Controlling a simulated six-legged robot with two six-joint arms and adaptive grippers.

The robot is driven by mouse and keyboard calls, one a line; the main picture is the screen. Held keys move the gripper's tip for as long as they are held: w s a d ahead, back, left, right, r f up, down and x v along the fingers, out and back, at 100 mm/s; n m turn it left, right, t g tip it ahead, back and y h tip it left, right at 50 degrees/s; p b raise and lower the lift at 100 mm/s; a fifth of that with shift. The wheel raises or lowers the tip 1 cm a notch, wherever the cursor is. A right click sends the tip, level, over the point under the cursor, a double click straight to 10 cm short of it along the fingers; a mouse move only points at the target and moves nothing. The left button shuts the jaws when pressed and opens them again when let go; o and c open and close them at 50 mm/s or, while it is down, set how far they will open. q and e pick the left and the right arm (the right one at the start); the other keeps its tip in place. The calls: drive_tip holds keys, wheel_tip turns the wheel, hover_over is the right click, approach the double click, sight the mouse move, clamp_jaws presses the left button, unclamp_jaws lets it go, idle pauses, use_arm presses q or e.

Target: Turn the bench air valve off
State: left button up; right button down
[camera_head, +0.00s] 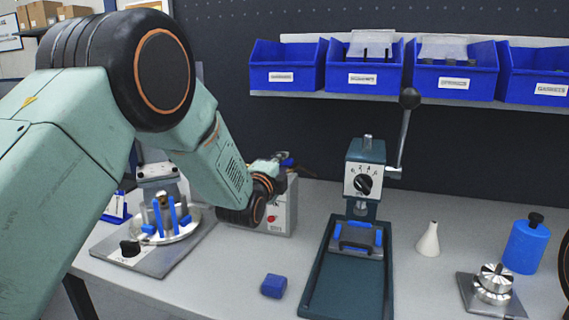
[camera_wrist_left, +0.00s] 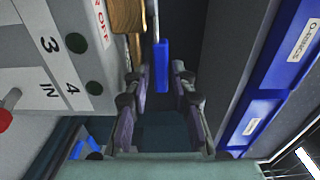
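The air valve's blue lever (camera_head: 287,161) shows just above a grey box (camera_head: 283,218) at the back of the bench, mostly hidden by my left arm. In the left wrist view, the blue lever (camera_wrist_left: 162,66) lies between the fingers of my open left gripper (camera_wrist_left: 160,80), with a clear gap on the right-hand side. A brass-coloured body (camera_wrist_left: 127,15) and a red-lettered OFF label (camera_wrist_left: 103,24) are beside it. In the head view, my left gripper (camera_head: 287,176) is at the top of the box, its fingers hard to make out. My right gripper is not in view.
A green press (camera_head: 366,165) with a long lever stands right of the box. A turntable fixture (camera_head: 175,225) is to the left. A blue block (camera_head: 274,286) lies in front. Blue bins (camera_head: 287,68) hang above. A white cone bottle (camera_head: 428,240) stands at right.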

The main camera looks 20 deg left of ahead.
use_arm(q)
drive_tip(key=shift+w, duration=0.55)
drive_tip(key=shift+w+a, duration=0.3)
drive_tip(key=shift+w+d, duration=0.25)
drive_tip(key=shift+w, duration=0.1)
drive_tip(key=shift+s+a+r, duration=0.1)
drive_tip(key=shift+s+a, duration=0.05)
drive_tip(key=shift+a, duration=0.05)
drive_tip(key=c, duration=0.4)
drive_tip(key=shift+d, duration=0.1)
clamp_jaws()
